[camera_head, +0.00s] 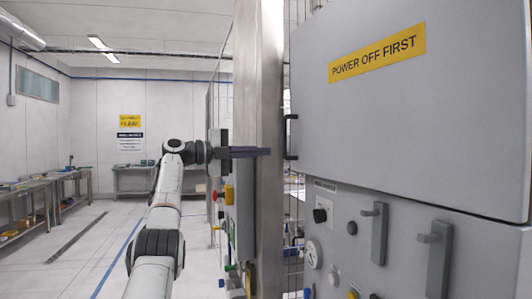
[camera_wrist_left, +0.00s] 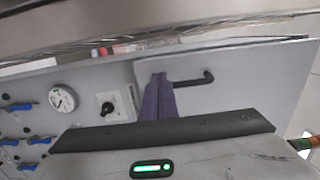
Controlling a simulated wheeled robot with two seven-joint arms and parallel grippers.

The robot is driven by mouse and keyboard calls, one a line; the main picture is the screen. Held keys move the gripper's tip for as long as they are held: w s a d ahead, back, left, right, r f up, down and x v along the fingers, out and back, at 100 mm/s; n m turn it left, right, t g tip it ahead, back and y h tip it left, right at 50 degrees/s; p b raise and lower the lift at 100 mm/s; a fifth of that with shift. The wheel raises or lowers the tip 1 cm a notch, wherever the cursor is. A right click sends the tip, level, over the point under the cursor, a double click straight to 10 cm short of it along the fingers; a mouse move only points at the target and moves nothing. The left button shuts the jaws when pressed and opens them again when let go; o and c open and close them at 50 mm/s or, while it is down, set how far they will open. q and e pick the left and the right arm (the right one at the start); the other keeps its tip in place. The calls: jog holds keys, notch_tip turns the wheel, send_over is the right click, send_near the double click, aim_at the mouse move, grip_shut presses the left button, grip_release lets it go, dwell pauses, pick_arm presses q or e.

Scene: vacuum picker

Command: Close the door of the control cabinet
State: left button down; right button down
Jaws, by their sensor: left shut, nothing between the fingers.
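The control cabinet door (camera_head: 410,110) is a large grey panel at the right of the head view, with a yellow "POWER OFF FIRST" label (camera_head: 377,53). Its black handle (camera_head: 291,137) is at its left edge. I cannot tell exactly how far the door stands from its frame. My left gripper (camera_head: 268,152) is shut and empty, its fingers pointing right across the metal post, left of the handle and apart from it. In the left wrist view the shut fingers (camera_wrist_left: 159,78) show left of the handle (camera_wrist_left: 208,77), over the door panel (camera_wrist_left: 245,85). My right gripper is not in view.
Below the door, the lower cabinet panel (camera_head: 340,225) carries a gauge (camera_head: 313,254), a black knob (camera_head: 320,215) and grey levers (camera_head: 380,233). A metal post (camera_head: 258,60) stands left of the handle. Workbenches (camera_head: 35,190) line the far left; the floor between is clear.

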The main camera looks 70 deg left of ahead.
pick_arm(q)
jog(key=shift+s, duration=0.1)
dwell(0.3)
jog(key=s, duration=1)
jog(key=shift+s+b, duration=0.15)
jog(key=shift+b, duration=0.3)
